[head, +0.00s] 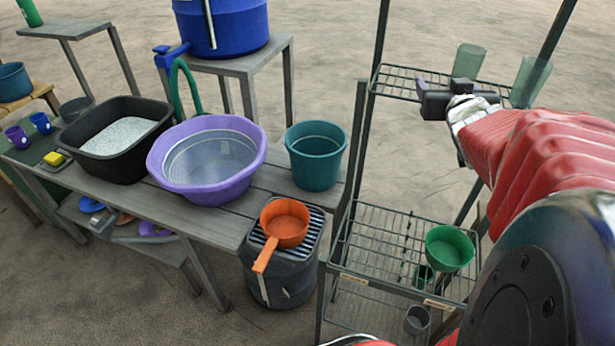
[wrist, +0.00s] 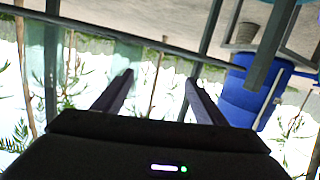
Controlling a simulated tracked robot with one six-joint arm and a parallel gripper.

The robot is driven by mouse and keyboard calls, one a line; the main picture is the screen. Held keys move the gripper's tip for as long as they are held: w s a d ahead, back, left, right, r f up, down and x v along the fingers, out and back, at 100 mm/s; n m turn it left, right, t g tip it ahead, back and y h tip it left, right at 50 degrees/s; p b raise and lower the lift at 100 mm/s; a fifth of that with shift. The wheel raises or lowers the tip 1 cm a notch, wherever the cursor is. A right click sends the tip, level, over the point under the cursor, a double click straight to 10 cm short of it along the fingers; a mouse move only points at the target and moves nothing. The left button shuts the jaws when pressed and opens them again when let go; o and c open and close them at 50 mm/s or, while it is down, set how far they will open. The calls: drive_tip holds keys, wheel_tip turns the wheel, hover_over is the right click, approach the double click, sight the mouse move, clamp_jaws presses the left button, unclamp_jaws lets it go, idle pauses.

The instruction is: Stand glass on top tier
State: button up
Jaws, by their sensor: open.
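Two translucent pale green glasses show at the wire top tier (head: 395,82) of the rack in the head view. The left glass (head: 471,57) is upright just behind my gripper, which hides its lower part. The right glass (head: 530,82) is farther right, its base partly hidden by my arm. My gripper (head: 443,84) is open at the top tier's level, pointing left. In the wrist view, which looks upside down, the gripper (wrist: 158,88) has nothing between its fingers. The glasses, near (wrist: 50,60) and far (wrist: 122,55), lie left of the fingers there.
The rack's uprights (head: 364,130) stand close to my gripper. A lower shelf (head: 385,240) holds a green bowl (head: 450,247). Left is a bench with a purple basin (head: 207,160), black tub (head: 115,140) and teal bucket (head: 316,155). A blue barrel (head: 222,25) stands behind.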

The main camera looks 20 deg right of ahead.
drive_tip(key=s+a+f+n+g+y, duration=0.1)
drive_tip(key=s+a+f+g+y, duration=0.1)
drive_tip(key=a, duration=0.9)
drive_tip(key=s+a+f+n+g+y, duration=0.2)
drive_tip(key=s+a+f, duration=0.4)
drive_tip(key=s+a, duration=0.3)
drive_tip(key=s+a+f+n+g+y, duration=0.1)
drive_tip(key=s+a+f+g+y, duration=0.2)
drive_tip(key=a, duration=1.1)
drive_tip(key=s+f+g, duration=0.1)
drive_tip(key=s, duration=0.2)
drive_tip(key=shift+s+f+n+g+y, duration=0.2)
drive_tip(key=shift+f+n+g+y, duration=0.1)
drive_tip(key=shift+f, duration=0.1)
